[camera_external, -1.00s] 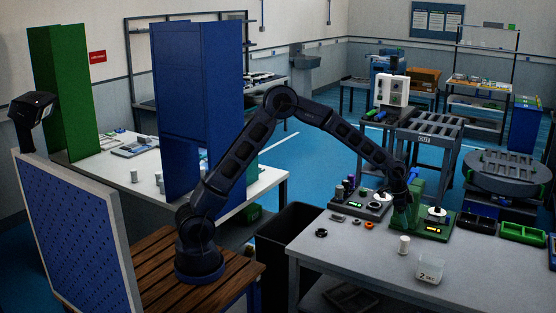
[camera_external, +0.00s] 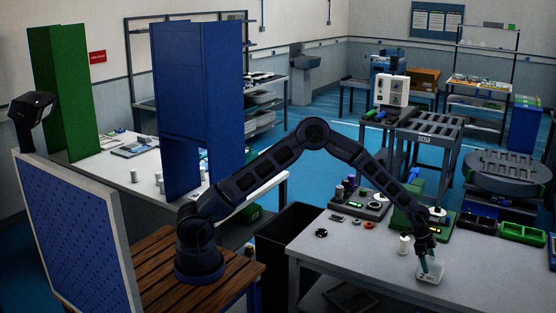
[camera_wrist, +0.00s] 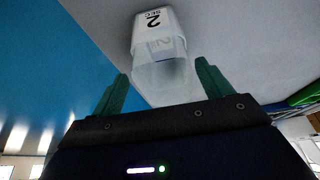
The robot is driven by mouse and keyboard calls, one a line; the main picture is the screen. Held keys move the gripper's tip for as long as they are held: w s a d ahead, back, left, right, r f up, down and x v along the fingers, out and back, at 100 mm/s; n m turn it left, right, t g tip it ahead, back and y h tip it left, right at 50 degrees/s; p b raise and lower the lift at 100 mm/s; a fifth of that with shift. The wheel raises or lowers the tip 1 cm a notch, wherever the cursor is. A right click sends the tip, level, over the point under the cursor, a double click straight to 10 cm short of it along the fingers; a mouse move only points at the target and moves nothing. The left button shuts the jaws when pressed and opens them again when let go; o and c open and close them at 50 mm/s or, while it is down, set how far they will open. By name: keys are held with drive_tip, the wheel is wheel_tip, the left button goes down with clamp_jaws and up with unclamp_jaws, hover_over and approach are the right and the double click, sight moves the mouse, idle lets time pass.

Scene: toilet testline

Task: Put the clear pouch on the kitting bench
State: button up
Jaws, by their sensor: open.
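A clear pouch (camera_external: 429,273) marked "2 SEC" stands on the grey bench (camera_external: 345,262) at the lower right. My gripper (camera_external: 430,262) is at the pouch from above, its green fingers overlapping it in the outside view. In the wrist view the pouch (camera_wrist: 158,50) lies ahead of and between the two open fingers of my gripper (camera_wrist: 162,74), with a gap visible at each side. The fingers are not closed on it. No label shows which table is the kitting bench; a white bench (camera_external: 120,182) with blue and green panels stands at the left.
A white cylinder (camera_external: 404,245) stands close left of my gripper. Small parts and a dark station (camera_external: 360,205) are farther back on the grey bench, with green trays (camera_external: 522,233) at right. A black bin (camera_external: 285,240) stands between the benches.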

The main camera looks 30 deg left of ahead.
sight(431, 272)
drive_tip(key=x, duration=0.5)
drive_tip(key=shift+w+d, duration=0.1)
drive_tip(key=shift+w, duration=0.2)
drive_tip(key=shift+f, duration=0.15)
drive_tip(key=shift+f, duration=0.25)
idle(0.4)
drive_tip(key=c, duration=1.1)
drive_tip(key=shift+r, duration=0.1)
wheel_tip(431, 272, up, 20)
drive_tip(key=shift+r, duration=0.2)
